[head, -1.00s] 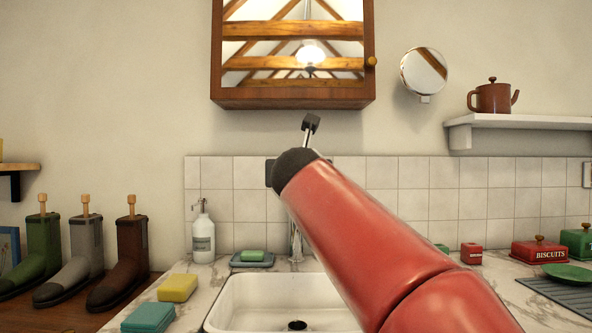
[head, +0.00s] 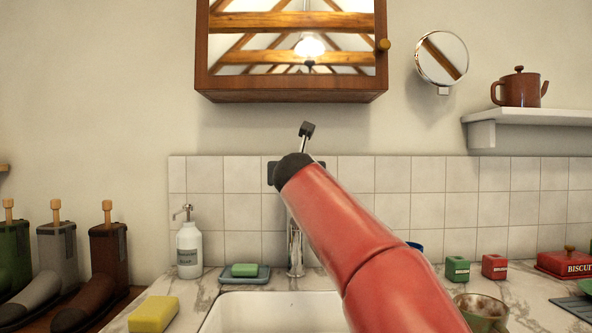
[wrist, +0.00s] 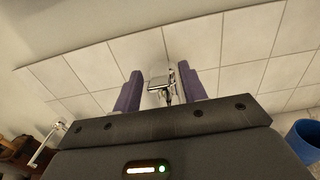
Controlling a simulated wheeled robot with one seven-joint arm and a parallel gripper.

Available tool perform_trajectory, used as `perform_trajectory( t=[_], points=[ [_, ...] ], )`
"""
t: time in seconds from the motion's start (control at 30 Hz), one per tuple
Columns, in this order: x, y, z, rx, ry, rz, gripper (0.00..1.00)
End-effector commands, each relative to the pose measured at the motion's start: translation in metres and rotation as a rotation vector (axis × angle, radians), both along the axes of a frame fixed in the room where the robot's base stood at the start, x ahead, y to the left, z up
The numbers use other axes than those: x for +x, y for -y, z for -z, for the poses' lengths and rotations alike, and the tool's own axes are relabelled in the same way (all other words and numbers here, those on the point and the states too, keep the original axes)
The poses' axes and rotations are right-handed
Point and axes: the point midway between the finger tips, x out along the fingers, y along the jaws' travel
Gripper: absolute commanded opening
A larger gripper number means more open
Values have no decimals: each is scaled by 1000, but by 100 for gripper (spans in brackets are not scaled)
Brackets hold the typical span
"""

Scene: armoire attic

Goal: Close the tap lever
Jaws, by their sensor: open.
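The chrome tap (head: 295,250) stands behind the sink in the head view. My red arm covers its upper part there. In the wrist view, shiny chrome parts of the tap (wrist: 159,90) show between the two purple fingers of my gripper (wrist: 160,70). The fingers are apart, one on each side of the chrome, with nothing clearly held. I cannot tell whether they touch it.
The white sink (head: 275,312) lies below the tap. A soap dish (head: 245,279) and pump bottle (head: 188,248) stand left of it. A blue cup (wrist: 303,140) and small tins (head: 494,267) are to the right. A wooden mirror cabinet (head: 290,96) hangs above the tiles.

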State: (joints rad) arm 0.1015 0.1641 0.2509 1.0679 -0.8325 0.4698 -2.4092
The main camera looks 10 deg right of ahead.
Motion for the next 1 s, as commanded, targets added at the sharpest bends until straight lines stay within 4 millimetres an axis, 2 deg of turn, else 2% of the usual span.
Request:
perform_trajectory(
  t=[0.33,0.63,0.87,1.0],
  points=[
    [5,1,0,-1,0,0,40],
    [5,1,0,-1,0,0,1],
    [5,1,1,-1,2,0,0],
    [4,1,8,-10,39,1,0]
  ],
)
